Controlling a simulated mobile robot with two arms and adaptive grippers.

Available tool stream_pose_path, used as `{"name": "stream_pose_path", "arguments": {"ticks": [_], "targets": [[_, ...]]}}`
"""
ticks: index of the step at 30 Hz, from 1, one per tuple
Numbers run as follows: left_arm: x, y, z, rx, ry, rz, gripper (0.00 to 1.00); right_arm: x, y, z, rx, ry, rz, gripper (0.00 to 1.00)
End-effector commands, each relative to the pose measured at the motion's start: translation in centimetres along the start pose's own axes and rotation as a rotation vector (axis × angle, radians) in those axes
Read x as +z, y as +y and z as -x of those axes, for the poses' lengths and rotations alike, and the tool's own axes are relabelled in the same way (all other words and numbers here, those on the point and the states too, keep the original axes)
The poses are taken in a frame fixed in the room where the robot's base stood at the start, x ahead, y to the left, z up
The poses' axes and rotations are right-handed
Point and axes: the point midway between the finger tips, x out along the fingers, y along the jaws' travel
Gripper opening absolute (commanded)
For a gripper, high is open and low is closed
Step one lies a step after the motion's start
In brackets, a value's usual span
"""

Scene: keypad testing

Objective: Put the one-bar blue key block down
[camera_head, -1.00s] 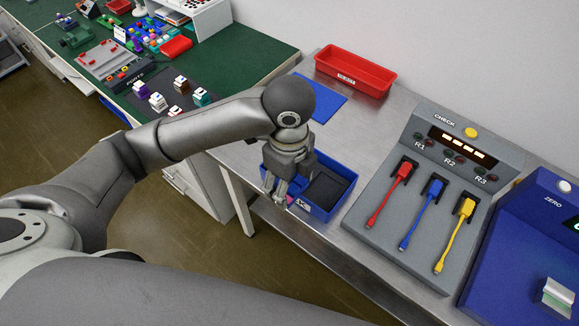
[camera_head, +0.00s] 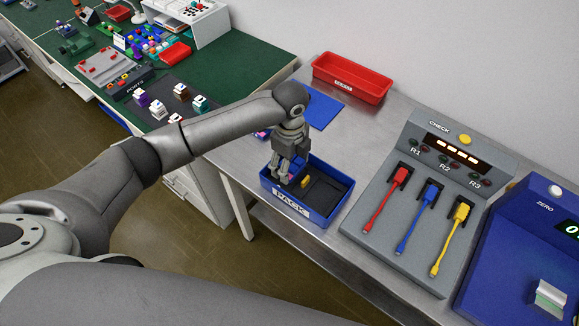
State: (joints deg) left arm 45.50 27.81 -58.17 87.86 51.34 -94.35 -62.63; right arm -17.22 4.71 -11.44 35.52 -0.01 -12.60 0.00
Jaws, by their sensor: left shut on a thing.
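My left gripper (camera_head: 281,181) points down over the left part of the blue PACK box (camera_head: 292,222). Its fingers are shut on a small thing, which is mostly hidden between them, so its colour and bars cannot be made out. Several key blocks, white with coloured faces, stand on the dark mat (camera_head: 170,88) on the green table, one of them this key block (camera_head: 199,103). My right gripper is not in view.
A small yellow piece (camera_head: 306,181) shows in the box, beside a dark right compartment (camera_head: 324,194). A blue sheet (camera_head: 323,111) and a red bin (camera_head: 352,91) lie behind. The grey CHECK station (camera_head: 385,240) with three cables stands right of the box.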

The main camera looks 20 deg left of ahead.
Motion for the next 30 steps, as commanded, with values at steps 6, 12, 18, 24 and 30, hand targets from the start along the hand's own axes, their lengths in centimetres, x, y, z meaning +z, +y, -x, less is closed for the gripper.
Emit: {"name": "stream_pose_path", "arguments": {"ticks": [6,12,18,24,30], "targets": [[0.5,-0.4,-1.9,0.004,-0.002,0.001,0.40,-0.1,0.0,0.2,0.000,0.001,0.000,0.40],[0.5,-0.5,-3.8,0.000,-0.002,-0.001,0.40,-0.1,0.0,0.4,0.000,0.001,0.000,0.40],[0.5,-0.5,-3.9,-0.001,-0.002,-0.001,0.40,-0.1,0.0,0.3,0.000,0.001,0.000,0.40],[0.5,-0.5,-4.3,0.000,-0.002,-0.001,0.65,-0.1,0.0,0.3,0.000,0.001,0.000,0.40],[0.5,-0.5,-4.2,0.000,-0.002,-0.001,0.73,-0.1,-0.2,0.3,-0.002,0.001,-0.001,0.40]]}}
